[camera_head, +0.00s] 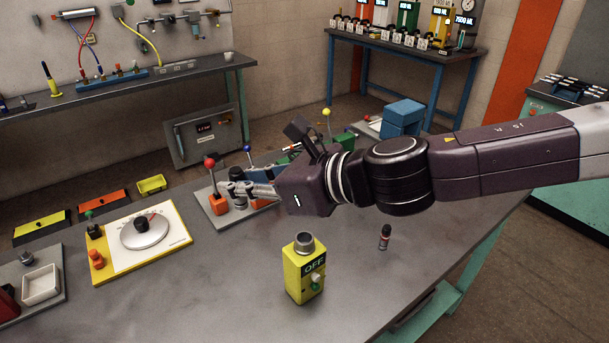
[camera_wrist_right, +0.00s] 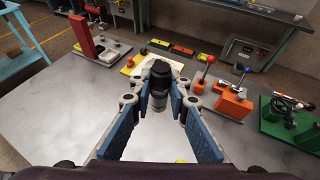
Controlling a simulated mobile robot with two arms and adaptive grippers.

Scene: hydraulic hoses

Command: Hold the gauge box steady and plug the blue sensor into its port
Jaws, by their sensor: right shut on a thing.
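A yellow gauge box (camera_head: 303,277) stands upright on the grey table, with an "OFF" display and a round metal port (camera_head: 304,242) on top. My right gripper (camera_head: 243,190) is behind and left of the box, above the table and apart from it. It is shut on a dark cylindrical sensor (camera_wrist_right: 158,90), which sits between the fingertips in the wrist view, black at its upper end and grey below. The sensor is partly hidden in the head view (camera_head: 236,174), and I cannot make out blue on it. My left gripper is not in view.
A small black cylinder with a red band (camera_head: 384,238) stands right of the box. A white dial panel (camera_head: 168,250) lies to the left. Orange lever valves (camera_head: 218,205) are behind the gripper. The table (camera_head: 225,300) left of the box is clear.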

